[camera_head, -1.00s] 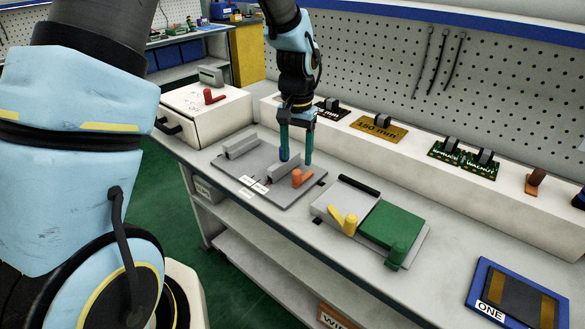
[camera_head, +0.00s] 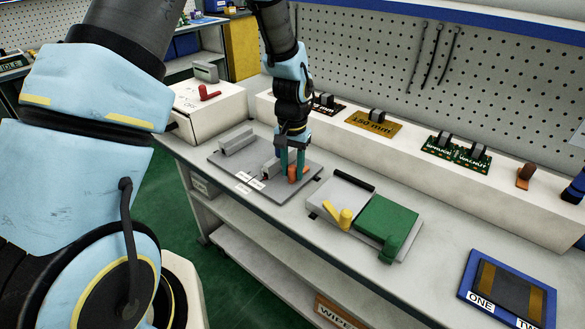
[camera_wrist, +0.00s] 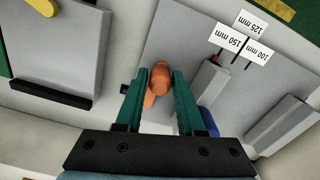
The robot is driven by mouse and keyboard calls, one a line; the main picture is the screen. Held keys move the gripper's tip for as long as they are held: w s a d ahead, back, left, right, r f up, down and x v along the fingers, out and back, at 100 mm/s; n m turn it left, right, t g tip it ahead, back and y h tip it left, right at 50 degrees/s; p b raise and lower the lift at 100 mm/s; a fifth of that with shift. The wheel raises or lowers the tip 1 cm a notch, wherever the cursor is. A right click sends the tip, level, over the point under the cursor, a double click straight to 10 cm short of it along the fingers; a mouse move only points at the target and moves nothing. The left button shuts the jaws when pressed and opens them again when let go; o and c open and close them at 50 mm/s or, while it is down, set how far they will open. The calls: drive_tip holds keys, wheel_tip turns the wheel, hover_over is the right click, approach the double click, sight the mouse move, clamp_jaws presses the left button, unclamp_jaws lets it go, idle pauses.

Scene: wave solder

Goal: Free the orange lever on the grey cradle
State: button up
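The grey cradle (camera_head: 221,158) lies on the workbench with two raised grey rails. The orange lever (camera_head: 298,173) stands at its right front corner, partly hidden by my fingers in the head view. My gripper (camera_head: 292,178) points down at the lever. In the wrist view my gripper (camera_wrist: 160,84) is open, with one teal finger on each side of the orange lever (camera_wrist: 161,76). Gaps show between the lever and both fingers. White labels (camera_wrist: 245,38) reading 100 mm, 125 mm and 150 mm sit on the cradle's edge.
To the right, a grey fixture (camera_head: 335,193) has a yellow lever (camera_head: 345,218) and a green plate (camera_head: 386,220). A white box with a red lever (camera_head: 209,93) stands at the back left. A blue tray (camera_head: 508,289) lies at the right. A ledge with boards runs behind.

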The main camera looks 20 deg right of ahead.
clamp_jaws()
idle(1.0)
